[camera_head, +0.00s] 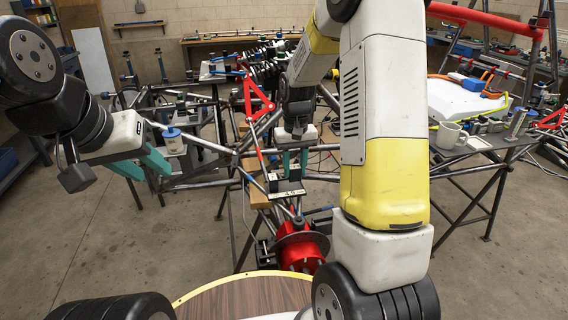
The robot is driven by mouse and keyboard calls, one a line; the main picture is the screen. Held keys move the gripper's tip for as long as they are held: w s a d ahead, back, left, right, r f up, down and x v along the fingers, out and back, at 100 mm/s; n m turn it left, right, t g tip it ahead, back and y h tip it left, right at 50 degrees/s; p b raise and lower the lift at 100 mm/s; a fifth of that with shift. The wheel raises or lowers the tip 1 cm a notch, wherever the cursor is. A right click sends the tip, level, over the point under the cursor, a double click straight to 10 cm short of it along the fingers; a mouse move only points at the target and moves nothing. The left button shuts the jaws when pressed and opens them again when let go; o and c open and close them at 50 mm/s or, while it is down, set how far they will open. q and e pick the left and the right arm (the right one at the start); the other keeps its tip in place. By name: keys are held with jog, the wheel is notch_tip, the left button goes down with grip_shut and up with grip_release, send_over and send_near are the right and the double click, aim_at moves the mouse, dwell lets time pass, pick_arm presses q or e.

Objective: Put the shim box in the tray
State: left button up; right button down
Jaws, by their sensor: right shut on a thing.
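My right gripper (294,168) comes down in the centre, its teal fingers shut on a small dark and white box with a printed label, which I take as the shim box (286,188). The box is above the tube chassis frame; I cannot tell whether it touches anything below. My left gripper (150,172) is at the left, its teal fingers apart with nothing seen between them.
The chassis tubes (200,181) spread across the middle. A red round part (302,250) sits below the held box. A round wooden top (240,298) is at the front. My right arm hides part of the middle right.

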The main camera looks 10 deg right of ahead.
jog(key=shift+w+d+f, duration=0.1)
jog(key=shift+w+d, duration=0.05)
jog(key=shift+w, duration=0.9)
jog(key=shift+s+f, duration=0.1)
jog(key=shift+f, duration=1.65)
jog(key=shift+f, duration=0.15)
jog(key=c, duration=1)
grip_release()
jog(key=shift+o, duration=0.2)
